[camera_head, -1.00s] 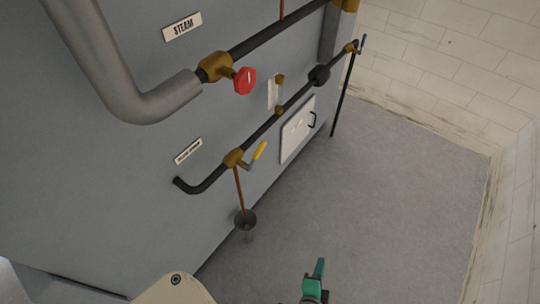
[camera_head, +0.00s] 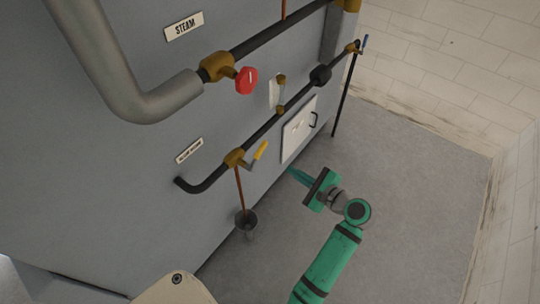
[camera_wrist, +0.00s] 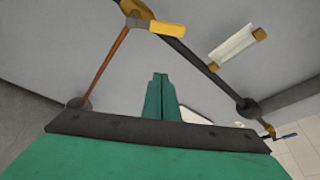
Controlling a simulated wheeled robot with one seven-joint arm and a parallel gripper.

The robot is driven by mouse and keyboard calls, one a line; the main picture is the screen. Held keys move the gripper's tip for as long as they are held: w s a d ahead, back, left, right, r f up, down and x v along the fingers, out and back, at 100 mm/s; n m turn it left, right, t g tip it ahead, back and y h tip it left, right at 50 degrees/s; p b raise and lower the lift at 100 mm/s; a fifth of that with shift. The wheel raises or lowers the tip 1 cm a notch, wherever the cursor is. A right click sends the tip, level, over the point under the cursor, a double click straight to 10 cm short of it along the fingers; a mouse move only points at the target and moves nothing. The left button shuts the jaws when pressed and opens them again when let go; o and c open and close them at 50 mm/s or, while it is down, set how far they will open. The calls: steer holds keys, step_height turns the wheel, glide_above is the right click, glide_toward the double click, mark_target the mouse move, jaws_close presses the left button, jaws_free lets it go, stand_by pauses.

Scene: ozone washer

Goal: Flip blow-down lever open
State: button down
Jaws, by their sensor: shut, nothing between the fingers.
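The yellow lever (camera_head: 260,151) sits on a brass valve (camera_head: 234,158) on the lower black pipe. A small plate, too small to read, is on the wall above that pipe. The yellow lever also shows in the wrist view (camera_wrist: 168,29), above the fingertips and slightly right. My gripper (camera_head: 294,173) is green, with its fingers together and empty. It is below and right of the lever in the head view, apart from it. In the wrist view my gripper (camera_wrist: 160,80) points up toward the grey wall.
A thin copper pipe (camera_head: 240,190) runs down to a dark cup-shaped drain (camera_head: 245,221). A white hatch (camera_head: 298,128) with a black handle is right of the lever. The floor at right is clear.

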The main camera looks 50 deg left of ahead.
mark_target(256, 155)
steer(key=s+a+r, duration=0.1)
steer(key=s+a, duration=0.1)
steer(key=a, duration=0.7)
steer(key=shift+a+r+g, duration=0.25)
steer(key=shift+a+g, duration=0.05)
steer(key=shift+a, duration=0.1)
stand_by(0.5)
